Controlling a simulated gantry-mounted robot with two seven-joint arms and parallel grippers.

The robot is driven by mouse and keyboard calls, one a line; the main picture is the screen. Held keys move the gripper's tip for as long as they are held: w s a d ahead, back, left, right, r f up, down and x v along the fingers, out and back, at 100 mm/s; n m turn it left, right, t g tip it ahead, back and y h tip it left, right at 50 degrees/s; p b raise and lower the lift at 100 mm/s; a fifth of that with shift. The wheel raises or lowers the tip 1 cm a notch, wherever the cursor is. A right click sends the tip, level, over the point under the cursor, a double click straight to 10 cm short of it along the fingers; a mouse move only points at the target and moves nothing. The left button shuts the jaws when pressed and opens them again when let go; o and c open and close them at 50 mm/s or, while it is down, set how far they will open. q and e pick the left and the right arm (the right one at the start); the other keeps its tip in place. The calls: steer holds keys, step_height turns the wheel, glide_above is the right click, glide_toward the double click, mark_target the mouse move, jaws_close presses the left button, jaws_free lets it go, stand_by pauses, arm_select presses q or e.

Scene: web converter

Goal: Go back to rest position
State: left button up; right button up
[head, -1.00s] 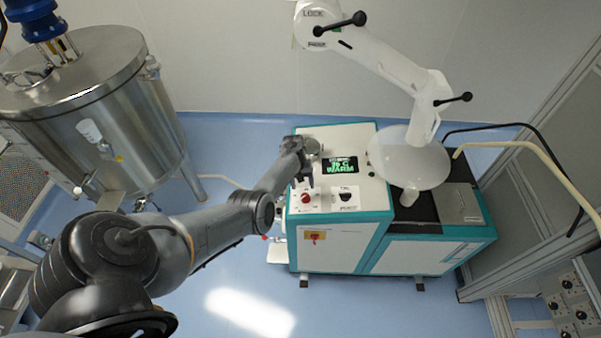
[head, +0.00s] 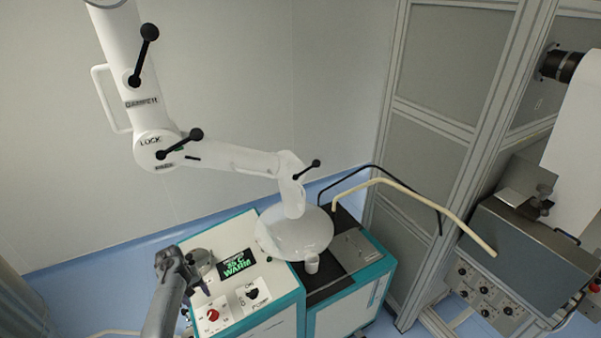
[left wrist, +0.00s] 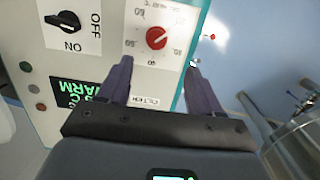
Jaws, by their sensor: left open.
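My left gripper (head: 197,290) is above the left part of the white and teal machine's top panel (head: 233,297) in the head view. In the left wrist view its two dark fingers (left wrist: 160,85) are spread apart with nothing between them. The red dial (left wrist: 156,38) lies beyond the fingertips and also shows in the head view (head: 212,314). The black ON/OFF knob (left wrist: 68,21) is to the left of the fingers. The green display (head: 235,263) reads "WARM". My right gripper is not in view.
A white jointed extraction arm (head: 220,156) with a round hood (head: 295,232) hangs over the machine. A black hose (head: 405,192) and a beige hose (head: 420,204) run to its right. Grey framed panels (head: 440,80) and a control box with knobs (head: 485,290) stand at the right.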

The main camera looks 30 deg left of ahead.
arm_select(q)
steer(key=s+d+f+m+g+y+p, duration=0.1)
steer(key=s+d+f+m, duration=0.15)
steer(key=s, duration=0.45)
steer(key=s+d+f+m+g+y+p, duration=0.1)
steer(key=s+f+g, duration=0.15)
steer(key=s, duration=0.55)
steer(key=s+d+f+m+g+y, duration=0.1)
steer(key=s+d+f+y, duration=0.15)
steer(key=s, duration=0.45)
steer(key=s+d+r+m+t+h+p, duration=0.15)
steer(key=d+r+m, duration=0.3)
steer(key=d, duration=0.65)
steer(key=w+d+r+m+t, duration=0.1)
steer(key=d+r+m+t, duration=0.15)
steer(key=d+r, duration=0.6)
steer(key=w+d+r+m+t+h, duration=0.1)
steer(key=w+d+r+m+t, duration=0.1)
steer(key=d+r, duration=0.9)
steer(key=shift+w+d+t, duration=0.25)
steer(key=shift+w+t, duration=0.2)
steer(key=shift+t, duration=0.2)
